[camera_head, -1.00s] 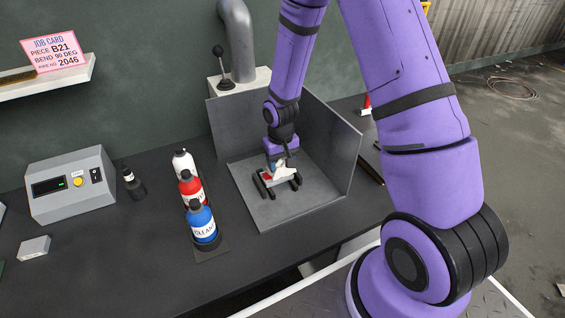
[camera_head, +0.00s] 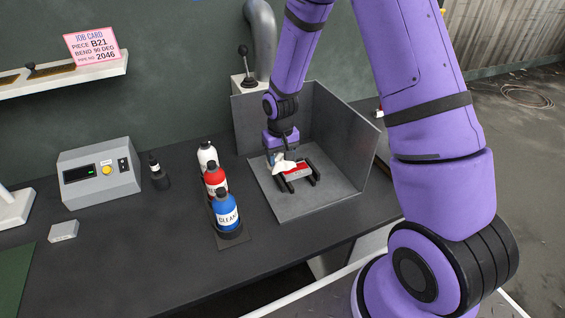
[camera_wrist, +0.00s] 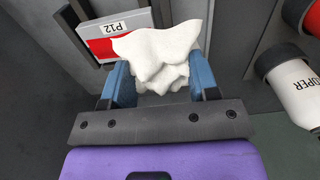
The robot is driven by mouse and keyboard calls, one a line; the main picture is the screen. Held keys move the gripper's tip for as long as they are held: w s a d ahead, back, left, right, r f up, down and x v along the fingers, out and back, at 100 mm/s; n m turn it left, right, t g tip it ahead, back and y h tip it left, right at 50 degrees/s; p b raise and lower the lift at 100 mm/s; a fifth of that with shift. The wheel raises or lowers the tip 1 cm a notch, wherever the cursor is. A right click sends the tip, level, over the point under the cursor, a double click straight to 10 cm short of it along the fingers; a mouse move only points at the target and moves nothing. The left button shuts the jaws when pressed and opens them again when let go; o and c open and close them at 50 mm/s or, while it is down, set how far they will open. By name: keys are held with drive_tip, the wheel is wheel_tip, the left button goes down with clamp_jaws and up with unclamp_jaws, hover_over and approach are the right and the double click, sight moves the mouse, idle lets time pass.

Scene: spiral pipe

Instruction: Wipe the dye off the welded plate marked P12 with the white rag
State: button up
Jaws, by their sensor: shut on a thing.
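The welded plate marked P12 (camera_wrist: 107,22) shows in the wrist view at the upper left, with red dye across its face. In the head view the plate (camera_head: 297,172) rests on black supports inside the grey open-sided booth, and red still shows on its top. The white rag (camera_wrist: 163,55) is pinched between the blue fingers of my gripper (camera_wrist: 160,88), and its left corner overlaps the red area. In the head view the rag (camera_head: 281,163) is at the plate's left end. I cannot tell whether the rag presses on the plate.
White, red and blue bottles (camera_head: 227,212) stand in a rack left of the booth (camera_head: 352,140). A grey control box (camera_head: 98,172) and a small dark bottle (camera_head: 158,174) are further left. A pink job card (camera_head: 93,46) stands on a shelf. The front bench is clear.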

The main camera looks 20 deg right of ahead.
sight(281, 155)
drive_tip(key=shift+r, duration=2.4)
